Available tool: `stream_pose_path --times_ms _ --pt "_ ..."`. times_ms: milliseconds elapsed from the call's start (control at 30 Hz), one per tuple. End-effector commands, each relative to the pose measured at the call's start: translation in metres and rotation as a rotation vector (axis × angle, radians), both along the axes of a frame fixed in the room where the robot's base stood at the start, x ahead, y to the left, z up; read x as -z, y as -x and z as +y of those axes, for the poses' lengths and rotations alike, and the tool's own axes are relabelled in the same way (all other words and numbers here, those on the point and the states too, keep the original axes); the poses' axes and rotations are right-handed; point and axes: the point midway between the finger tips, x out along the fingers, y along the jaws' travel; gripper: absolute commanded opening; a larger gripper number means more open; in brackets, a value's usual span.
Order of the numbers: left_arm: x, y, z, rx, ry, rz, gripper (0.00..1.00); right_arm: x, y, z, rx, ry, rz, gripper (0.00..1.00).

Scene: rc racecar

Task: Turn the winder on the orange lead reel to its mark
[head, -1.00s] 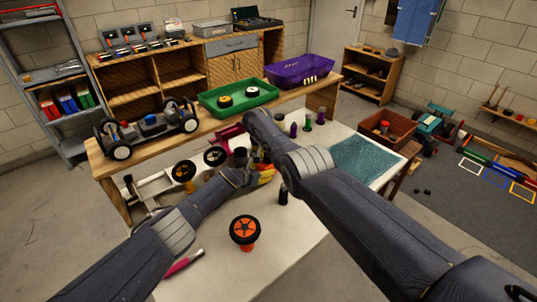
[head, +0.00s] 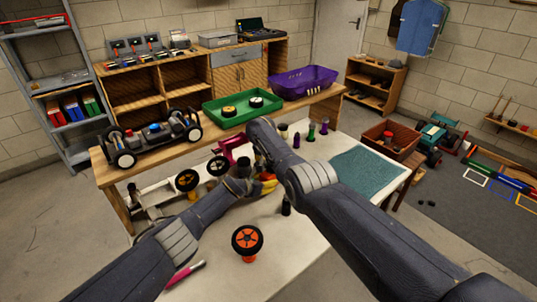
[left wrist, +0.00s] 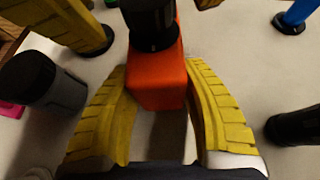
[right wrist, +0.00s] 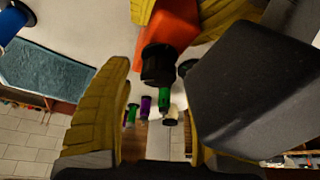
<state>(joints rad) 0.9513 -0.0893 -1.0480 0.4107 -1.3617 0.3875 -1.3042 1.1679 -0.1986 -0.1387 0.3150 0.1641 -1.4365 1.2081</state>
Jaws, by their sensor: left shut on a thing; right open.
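The orange lead reel (left wrist: 157,82) shows in the left wrist view as an orange block with a black round winder (left wrist: 153,25) on its end. My left gripper (left wrist: 156,90) is shut on the orange block, a yellow finger on each side. In the right wrist view the black winder (right wrist: 158,66) faces me in front of the orange body (right wrist: 172,25). My right gripper (right wrist: 165,60) is open, its fingers apart on either side of the winder; contact is not visible. A dark grey bulk hides much of its right finger. The winder's mark is not visible. In the head view my arms mostly hide the reel.
A dark grey cylinder (left wrist: 45,85) stands close left in the left wrist view. Green and purple spools (head: 311,131) stand behind the grippers. An orange wheel on a stand (head: 247,241) is at the table's front. A teal mat (head: 365,172) lies at the right.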

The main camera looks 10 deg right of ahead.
Motion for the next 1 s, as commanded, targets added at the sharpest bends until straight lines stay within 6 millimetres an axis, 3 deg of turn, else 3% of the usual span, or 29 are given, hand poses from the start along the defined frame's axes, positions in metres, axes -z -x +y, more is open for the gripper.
stream_pose_path --times_ms 367,1000 --pt "-0.001 0.0 0.0 0.0 0.001 -0.001 0.19 -0.019 0.008 0.004 0.002 -0.001 -0.002 0.59" --pt "0.0 0.0 0.0 0.0 0.001 -0.001 0.19 -0.095 0.035 0.021 0.001 -0.001 -0.002 0.59"
